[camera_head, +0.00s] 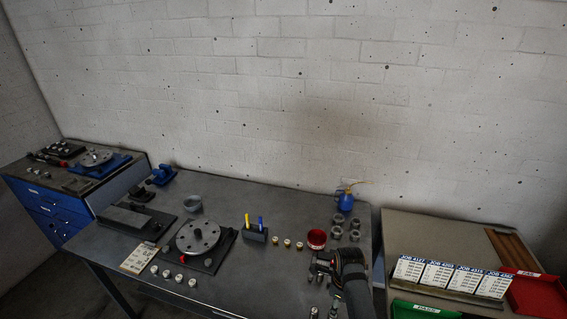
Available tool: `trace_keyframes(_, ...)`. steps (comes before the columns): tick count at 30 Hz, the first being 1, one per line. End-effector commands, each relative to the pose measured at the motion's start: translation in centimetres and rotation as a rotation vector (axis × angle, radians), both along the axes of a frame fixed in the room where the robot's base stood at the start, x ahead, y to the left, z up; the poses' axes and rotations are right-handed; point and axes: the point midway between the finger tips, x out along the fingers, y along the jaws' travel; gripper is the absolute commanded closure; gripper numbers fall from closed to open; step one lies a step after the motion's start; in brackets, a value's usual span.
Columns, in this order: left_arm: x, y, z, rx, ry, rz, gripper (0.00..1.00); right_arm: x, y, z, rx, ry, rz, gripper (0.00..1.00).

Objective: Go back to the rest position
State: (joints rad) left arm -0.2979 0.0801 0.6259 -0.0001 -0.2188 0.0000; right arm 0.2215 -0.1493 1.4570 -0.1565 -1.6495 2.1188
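One arm of mine comes in from the bottom right, over the right end of the grey workbench (290,200). Its gripper (318,267) points left and down, above the front right part of the bench. The fingers are small and dark, and I cannot tell whether they are open or shut, or hold anything. I take it as my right gripper. My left gripper is not in view. A round metal rotor disc with holes (198,236) sits on a dark base left of the gripper, well apart from it.
Near the gripper are a red bowl (317,239), several grey metal rings (354,235), small brass pieces (287,243) and a blue bottle (345,201). A pen holder (255,235) stands mid-bench. Job cards (452,276) and a red bin (537,295) are at right. A blue cabinet (50,210) stands left.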

Motion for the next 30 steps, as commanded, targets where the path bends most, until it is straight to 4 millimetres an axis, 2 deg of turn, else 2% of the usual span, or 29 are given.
trace_keyframes(2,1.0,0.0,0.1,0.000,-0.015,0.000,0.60,-0.8,-0.7,-0.1,-0.007,-0.009,0.075,0.54)
trace_keyframes(5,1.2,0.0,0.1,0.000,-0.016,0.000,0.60,-1.9,-1.7,-0.2,-0.020,-0.024,0.200,0.54)
trace_keyframes(8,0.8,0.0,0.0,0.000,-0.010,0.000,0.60,-3.4,-2.9,0.0,-0.041,-0.042,0.356,0.54)
trace_keyframes(13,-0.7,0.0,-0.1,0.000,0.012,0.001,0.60,-6.6,-5.1,0.8,-0.099,-0.074,0.712,0.54)
trace_keyframes(17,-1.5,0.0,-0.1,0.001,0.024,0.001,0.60,-9.6,-6.6,2.3,-0.168,-0.091,1.061,0.54)
trace_keyframes(21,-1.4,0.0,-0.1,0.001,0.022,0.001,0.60,-12.3,-7.4,4.2,-0.241,-0.097,1.393,0.54)
trace_keyframes(30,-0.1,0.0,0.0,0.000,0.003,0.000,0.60,-16.3,-7.8,7.9,-0.366,-0.085,1.918,0.54)
